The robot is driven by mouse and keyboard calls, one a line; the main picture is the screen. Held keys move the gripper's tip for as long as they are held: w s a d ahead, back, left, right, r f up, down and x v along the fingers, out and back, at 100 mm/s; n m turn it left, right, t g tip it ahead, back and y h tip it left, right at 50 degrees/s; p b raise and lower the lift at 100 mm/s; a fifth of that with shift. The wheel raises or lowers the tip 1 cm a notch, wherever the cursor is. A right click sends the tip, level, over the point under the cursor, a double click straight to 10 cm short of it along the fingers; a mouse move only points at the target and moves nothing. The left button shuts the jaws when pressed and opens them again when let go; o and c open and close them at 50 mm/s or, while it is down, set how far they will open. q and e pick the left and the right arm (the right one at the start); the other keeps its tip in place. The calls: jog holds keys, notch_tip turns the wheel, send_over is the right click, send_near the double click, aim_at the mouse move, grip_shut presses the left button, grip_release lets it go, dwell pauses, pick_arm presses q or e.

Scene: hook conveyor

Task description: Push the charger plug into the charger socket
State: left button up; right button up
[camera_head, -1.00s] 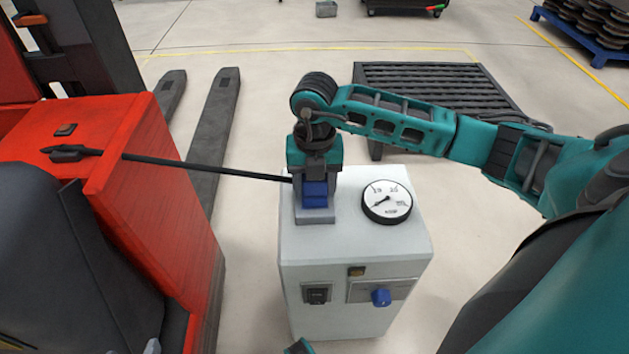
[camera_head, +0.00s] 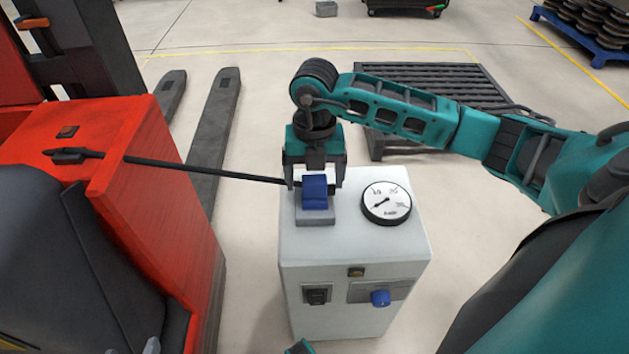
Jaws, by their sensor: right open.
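The blue charger plug (camera_head: 315,191) stands upright on top of the light grey charger cabinet (camera_head: 355,240). A black cable runs from it left to the red truck. The grey socket block (camera_head: 315,216) is directly below the plug, and the plug appears seated on it; how deep it sits is hidden. My right gripper (camera_head: 316,184) points down, open, with its fingers apart on either side of the plug's upper part. Whether they touch the plug cannot be told. Only a small teal piece shows at the bottom edge; my left gripper does not show.
A round dial gauge (camera_head: 386,202) sits on the cabinet beside the socket. A blue knob (camera_head: 380,298) and a black switch (camera_head: 317,295) are on its front. The red truck (camera_head: 130,170) stands at left, with the cable (camera_head: 205,170) crossing the gap. A dark slatted rack (camera_head: 430,90) is behind.

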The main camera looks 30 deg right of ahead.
notch_tip(320, 180, up, 10)
jog(key=p, duration=0.2)
jog(key=shift+f, duration=0.1)
dwell(0.5)
